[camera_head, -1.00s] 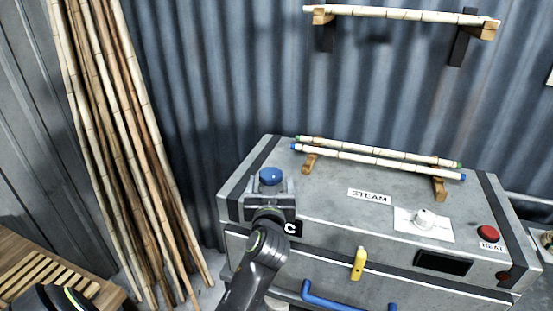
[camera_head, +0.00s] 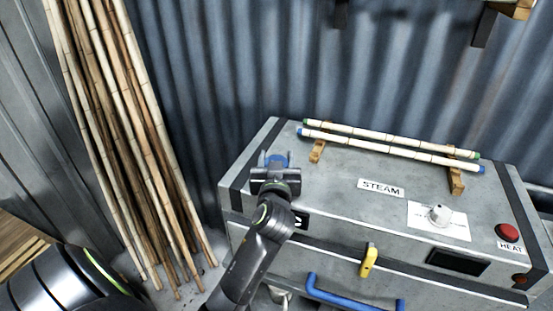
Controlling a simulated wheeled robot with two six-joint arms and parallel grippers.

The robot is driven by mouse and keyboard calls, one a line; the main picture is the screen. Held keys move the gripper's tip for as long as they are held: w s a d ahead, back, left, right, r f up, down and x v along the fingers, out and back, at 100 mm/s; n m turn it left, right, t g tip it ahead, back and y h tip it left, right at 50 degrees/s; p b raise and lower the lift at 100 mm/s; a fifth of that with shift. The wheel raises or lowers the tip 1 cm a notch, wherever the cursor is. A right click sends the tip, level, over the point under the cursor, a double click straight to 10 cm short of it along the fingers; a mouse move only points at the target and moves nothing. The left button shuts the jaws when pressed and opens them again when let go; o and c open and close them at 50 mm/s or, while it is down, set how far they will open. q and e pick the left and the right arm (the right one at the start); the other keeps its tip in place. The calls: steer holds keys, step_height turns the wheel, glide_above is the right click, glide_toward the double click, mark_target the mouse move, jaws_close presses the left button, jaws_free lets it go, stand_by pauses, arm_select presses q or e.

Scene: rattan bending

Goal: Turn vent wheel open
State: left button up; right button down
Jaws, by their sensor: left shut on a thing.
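The vent wheel (camera_head: 277,159) is blue and sits on the left part of the grey steam box's top (camera_head: 335,192). My left gripper (camera_head: 275,172) is at the wheel and shut on it. The gripper body hides most of the wheel, and only its blue far edge shows. A label beside the gripper is mostly covered. My right gripper is not in view.
Two rattan poles (camera_head: 390,147) rest on wooden supports on the box. A STEAM label (camera_head: 381,187), a white dial (camera_head: 438,214), a red button (camera_head: 508,233), a yellow latch (camera_head: 369,260) and a blue handle (camera_head: 340,300) are to the right. Bamboo poles (camera_head: 135,150) lean at left.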

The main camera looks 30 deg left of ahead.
arm_select(q)
steer(key=shift+h, duration=0.3)
steer(key=shift+r+m+t+h+p, duration=0.15)
steer(key=shift+m+t+h+p, duration=0.35)
steer(key=shift+m+p, duration=0.1)
steer(key=m+t+h+p, duration=0.1)
steer(key=m+h, duration=0.1)
steer(key=h, duration=0.1)
steer(key=shift+d, duration=0.15)
steer(key=shift+w+d+m+t+h+p, duration=0.15)
steer(key=shift+m+t+h+p, duration=0.1)
steer(key=shift+m+h+p, duration=0.5)
steer(key=shift+s+d+m+t+h+p, duration=0.1)
steer(key=shift+m+t+h+p, duration=0.25)
steer(key=shift+h, duration=0.7)
steer(key=shift+w+m+h, duration=0.1)
steer(key=shift+m+h, duration=0.3)
steer(key=shift+h, duration=0.1)
steer(key=o, duration=1)
steer(key=shift+c, duration=0.2)
